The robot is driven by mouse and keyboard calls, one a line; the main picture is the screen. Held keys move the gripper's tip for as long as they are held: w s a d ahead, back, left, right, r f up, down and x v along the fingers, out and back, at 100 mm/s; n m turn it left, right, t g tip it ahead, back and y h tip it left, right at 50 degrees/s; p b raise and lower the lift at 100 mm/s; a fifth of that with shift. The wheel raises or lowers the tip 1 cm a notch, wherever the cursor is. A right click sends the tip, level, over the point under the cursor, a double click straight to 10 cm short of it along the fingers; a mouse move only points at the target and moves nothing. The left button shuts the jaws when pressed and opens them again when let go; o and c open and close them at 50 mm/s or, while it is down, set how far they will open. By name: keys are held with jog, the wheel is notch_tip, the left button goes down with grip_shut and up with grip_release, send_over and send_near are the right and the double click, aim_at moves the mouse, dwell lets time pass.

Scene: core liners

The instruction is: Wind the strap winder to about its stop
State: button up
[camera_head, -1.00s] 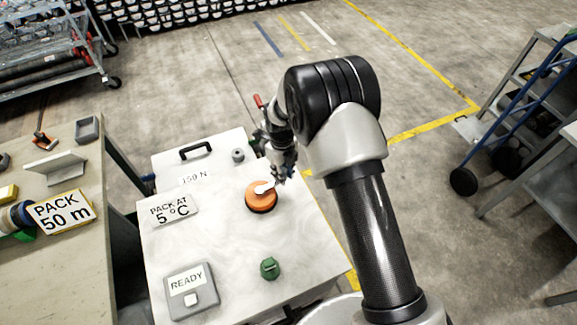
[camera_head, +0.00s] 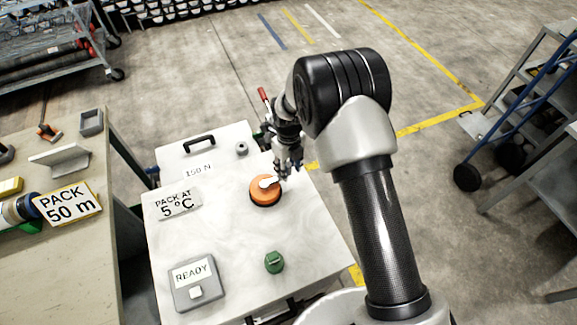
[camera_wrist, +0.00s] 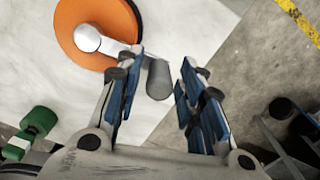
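The strap winder is an orange disc (camera_head: 265,192) with a white crank arm (camera_head: 268,183) on the white table top. In the wrist view the disc (camera_wrist: 82,28) is at the upper left, and its crank ends in a grey handle knob (camera_wrist: 159,80). My gripper (camera_head: 287,172) is at the crank's right end. In the wrist view my gripper (camera_wrist: 163,66) is open, with the knob between its two blue-padded fingers. The knob is nearer the left finger, and a gap shows on its right. Contact with the left finger cannot be told.
The white table (camera_head: 225,245) also bears a green knob (camera_head: 274,262), a grey READY box (camera_head: 197,286) and a PACK AT 5°C sign (camera_head: 177,203). A workbench (camera_head: 75,265) stands left, a blue-framed cart (camera_head: 520,120) right.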

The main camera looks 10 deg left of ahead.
dwell(0.3)
notch_tip(320, 180, up, 12)
jog(key=shift+f, duration=0.1)
dwell(0.4)
dwell(0.3)
